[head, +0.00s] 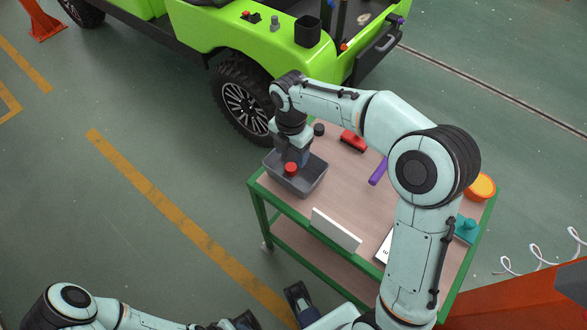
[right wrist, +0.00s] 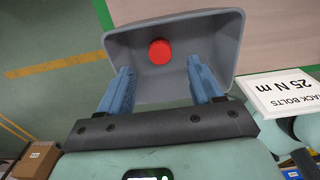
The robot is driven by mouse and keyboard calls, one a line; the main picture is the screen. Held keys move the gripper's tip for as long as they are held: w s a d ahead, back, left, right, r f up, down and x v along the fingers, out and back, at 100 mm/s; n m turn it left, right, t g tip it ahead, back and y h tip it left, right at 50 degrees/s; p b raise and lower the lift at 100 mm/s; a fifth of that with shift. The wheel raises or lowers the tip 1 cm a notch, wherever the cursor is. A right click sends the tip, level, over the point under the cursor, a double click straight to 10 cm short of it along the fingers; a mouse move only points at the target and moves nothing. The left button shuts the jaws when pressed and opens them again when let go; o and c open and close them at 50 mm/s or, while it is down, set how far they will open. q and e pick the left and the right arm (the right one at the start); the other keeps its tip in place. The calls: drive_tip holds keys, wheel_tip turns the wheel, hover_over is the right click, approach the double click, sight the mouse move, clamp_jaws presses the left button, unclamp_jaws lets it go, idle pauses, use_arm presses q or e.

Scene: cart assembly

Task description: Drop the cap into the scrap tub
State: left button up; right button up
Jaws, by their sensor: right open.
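The red cap (head: 291,168) shows inside the outline of the grey scrap tub (head: 313,186), below my right gripper (head: 292,160). In the right wrist view the cap (right wrist: 160,51) lies beyond the fingertips, against the inside of the tub (right wrist: 205,35); I cannot tell whether it touches the tub floor. My right gripper (right wrist: 162,80) is open, its blue fingers wide apart with nothing between them, over the tub's near side. Parts of my left arm show at the bottom of the head view; its jaw state is unclear.
The tub stands at the left corner of the green-framed cart (head: 282,208). A white sign (head: 336,230), a red tool (head: 353,141), a dark round part (head: 319,130) and an orange round item (head: 481,187) share its top. A green vehicle (head: 215,25) stands behind.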

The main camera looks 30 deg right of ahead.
drive_tip(key=shift+r, duration=0.15)
wheel_tip(320, 180, up, 13)
drive_tip(key=p, duration=0.2)
drive_tip(key=shift+p, duration=0.4)
